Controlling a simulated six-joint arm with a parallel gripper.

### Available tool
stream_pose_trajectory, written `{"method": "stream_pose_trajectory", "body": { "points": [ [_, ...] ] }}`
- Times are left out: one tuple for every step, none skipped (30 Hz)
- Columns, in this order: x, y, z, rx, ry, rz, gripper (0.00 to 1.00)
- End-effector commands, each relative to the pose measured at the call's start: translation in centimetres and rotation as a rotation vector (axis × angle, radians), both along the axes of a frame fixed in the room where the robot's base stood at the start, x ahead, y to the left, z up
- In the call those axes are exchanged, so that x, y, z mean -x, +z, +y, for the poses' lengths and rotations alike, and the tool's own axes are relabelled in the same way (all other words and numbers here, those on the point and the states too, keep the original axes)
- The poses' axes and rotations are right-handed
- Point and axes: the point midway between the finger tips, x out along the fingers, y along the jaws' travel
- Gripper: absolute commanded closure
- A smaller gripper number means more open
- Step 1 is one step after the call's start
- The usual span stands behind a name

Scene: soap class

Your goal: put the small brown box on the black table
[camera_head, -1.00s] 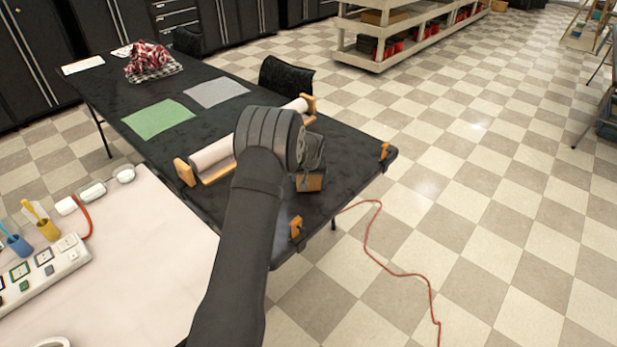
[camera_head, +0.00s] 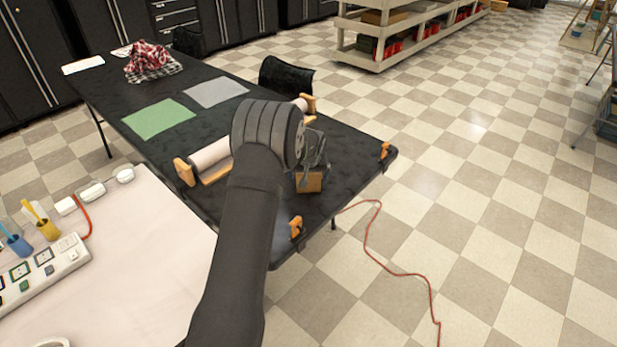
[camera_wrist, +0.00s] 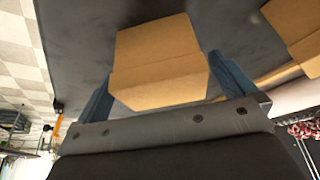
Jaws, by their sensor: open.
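The small brown box (camera_head: 309,183) is at the near right part of the black table (camera_head: 345,170), below my gripper, and appears to rest on the tabletop. In the wrist view the box (camera_wrist: 160,62) lies between the two blue-grey fingers of my gripper (camera_wrist: 160,68). The fingers are open, one along each side of the box. I cannot tell whether either finger touches it. In the head view my wrist covers most of the gripper (camera_head: 314,160) and part of the table.
A paper roll on a wooden holder (camera_head: 184,171) lies left of my wrist. Orange clamps (camera_head: 297,227) grip the table edge. Green (camera_head: 158,118) and grey sheets lie farther back. A pale table (camera_head: 130,260) stands at near left with a power strip.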

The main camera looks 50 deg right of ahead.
Motion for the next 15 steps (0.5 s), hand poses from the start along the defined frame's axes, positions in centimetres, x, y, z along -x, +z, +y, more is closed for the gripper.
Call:
{"method": "stream_pose_trajectory", "body": {
  "points": [
    [0.3,1.0,0.2,0.002,0.0,-0.001,0.0],
    [0.4,1.6,0.4,0.003,0.0,-0.001,0.0],
    [0.6,2.4,0.6,0.003,0.0,-0.001,0.0],
    [0.8,2.9,0.8,0.003,0.0,-0.001,0.0],
    [1.0,3.5,0.9,0.003,0.0,-0.001,0.0],
    [1.2,4.2,1.2,0.003,0.0,-0.001,0.0],
    [1.4,4.8,1.3,0.003,0.0,-0.001,0.0],
    [1.5,5.3,1.5,0.002,0.0,-0.001,0.0],
    [1.7,5.9,1.7,0.002,0.0,-0.001,0.0],
    [1.9,6.3,1.8,0.002,0.0,-0.001,0.0],
    [2.0,6.7,2.0,0.001,0.0,0.0,0.0],
    [2.1,7.3,2.1,0.003,0.0,-0.001,0.0],
    [2.2,7.6,2.2,0.002,0.0,-0.001,0.0],
    [2.3,7.9,2.3,0.002,0.0,-0.001,0.0],
    [2.4,8.2,2.4,0.001,0.0,0.0,0.0]
  ]
}}
